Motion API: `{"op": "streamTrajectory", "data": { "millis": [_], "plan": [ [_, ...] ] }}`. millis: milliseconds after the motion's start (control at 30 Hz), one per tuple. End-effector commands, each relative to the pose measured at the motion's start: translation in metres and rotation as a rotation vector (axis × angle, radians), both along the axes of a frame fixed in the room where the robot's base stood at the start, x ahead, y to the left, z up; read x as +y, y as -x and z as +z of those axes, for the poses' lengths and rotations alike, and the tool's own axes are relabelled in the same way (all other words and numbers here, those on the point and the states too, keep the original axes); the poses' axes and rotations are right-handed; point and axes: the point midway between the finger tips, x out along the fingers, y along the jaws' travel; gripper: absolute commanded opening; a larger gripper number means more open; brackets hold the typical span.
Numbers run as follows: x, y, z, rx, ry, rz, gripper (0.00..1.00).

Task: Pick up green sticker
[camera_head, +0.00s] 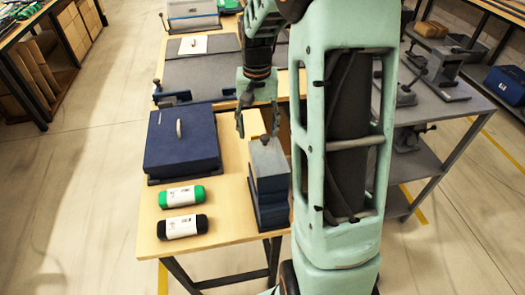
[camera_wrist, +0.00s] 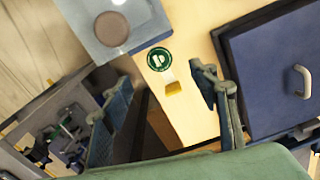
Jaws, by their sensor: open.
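The green sticker (camera_wrist: 160,59) is a round green disc with a white mark, seen in the wrist view on the light wooden tabletop (camera_wrist: 195,118). A pale strip and a small yellow patch (camera_wrist: 173,88) lie beside it. In the head view I cannot make the sticker out. My gripper (camera_head: 257,128) points down over the table; its two fingers also show in the wrist view (camera_wrist: 162,75). The fingers are spread, with nothing held between them. The sticker shows between and just beyond the fingertips, apart from them.
A blue-grey block (camera_head: 267,165) with a brown disc (camera_wrist: 112,28) on top stands close to the sticker. A dark blue box (camera_head: 181,140) with a handle stands on the left. A green roll (camera_head: 181,197) and a black roll (camera_head: 182,227) lie in front of it.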

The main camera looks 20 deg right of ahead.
Motion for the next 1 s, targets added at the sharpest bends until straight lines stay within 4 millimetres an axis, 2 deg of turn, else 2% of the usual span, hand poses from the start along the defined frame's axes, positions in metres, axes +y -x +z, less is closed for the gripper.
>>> {"op": "streamTrajectory", "data": {
  "millis": [100, 367, 633, 767, 1000],
  "plan": [
    [-0.001, 0.000, -0.022, 0.002, 0.000, -0.002, 0.54],
    [-0.002, -0.001, -0.043, -0.001, 0.002, -0.004, 0.54],
    [-0.004, -0.001, -0.082, -0.001, 0.003, -0.003, 0.54],
    [-0.004, -0.002, -0.089, -0.003, 0.002, -0.004, 0.54],
    [-0.004, -0.002, -0.089, -0.004, 0.003, -0.004, 0.54]
  ]
}}
